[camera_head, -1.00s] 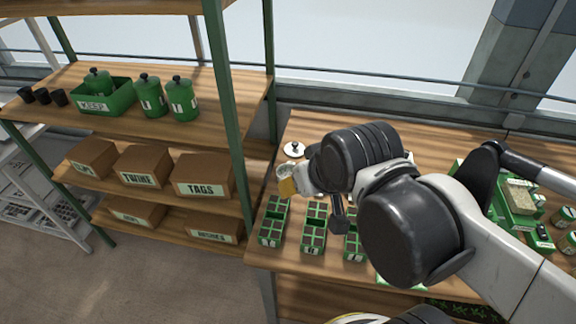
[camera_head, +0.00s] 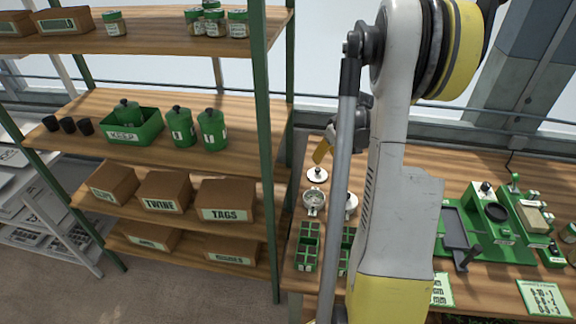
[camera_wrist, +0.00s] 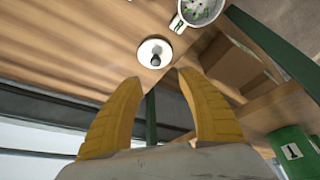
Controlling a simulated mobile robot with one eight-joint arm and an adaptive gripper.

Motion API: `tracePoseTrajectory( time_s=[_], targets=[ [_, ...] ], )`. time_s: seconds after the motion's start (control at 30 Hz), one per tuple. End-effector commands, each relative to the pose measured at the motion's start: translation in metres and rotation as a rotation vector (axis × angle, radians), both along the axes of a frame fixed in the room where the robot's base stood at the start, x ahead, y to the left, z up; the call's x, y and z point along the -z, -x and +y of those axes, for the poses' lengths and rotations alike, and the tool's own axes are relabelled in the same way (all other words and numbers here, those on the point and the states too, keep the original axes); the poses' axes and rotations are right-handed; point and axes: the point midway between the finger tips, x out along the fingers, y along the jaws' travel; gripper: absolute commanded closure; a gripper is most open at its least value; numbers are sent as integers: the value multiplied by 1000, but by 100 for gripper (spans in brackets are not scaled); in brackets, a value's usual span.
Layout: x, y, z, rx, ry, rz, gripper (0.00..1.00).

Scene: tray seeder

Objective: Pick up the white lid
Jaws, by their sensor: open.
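The white lid (camera_head: 317,175) is a small disc with a dark knob, lying knob-up near the back left edge of the wooden bench. It also shows in the wrist view (camera_wrist: 155,53), ahead of my gripper and between the lines of its fingers. My gripper (camera_wrist: 153,78) has two yellow fingers, spread apart with nothing between them. In the head view a yellow finger (camera_head: 321,151) shows just above and behind the lid, not touching it as far as I can see. The rest of my gripper is partly hidden by my arm.
A whitish cup with a label (camera_head: 314,201) stands just in front of the lid. Another white item (camera_head: 351,203) is partly behind my arm. Green seed trays (camera_head: 307,247) sit nearer. A green shelf post (camera_head: 267,130) stands close on the left, with green canisters (camera_head: 212,130) on the shelf.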

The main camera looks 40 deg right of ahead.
Motion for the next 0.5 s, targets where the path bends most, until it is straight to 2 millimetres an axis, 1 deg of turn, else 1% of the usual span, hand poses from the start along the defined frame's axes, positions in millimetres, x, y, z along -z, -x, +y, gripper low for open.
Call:
tracePoseTrajectory(
  time_s=[0.03, 0.1, 0.3, 0.4, 0.5],
  targets=[
    [5, 2, -6, 1, -1, 1, 54],
    [14, 1, -9, -1, -2, 2, 54],
    [46, -12, -11, -1, -2, 1, 54],
    [56, -17, -11, 0, -2, 1, 54],
    [60, -19, -11, 0, -2, 1, 54]
  ],
)
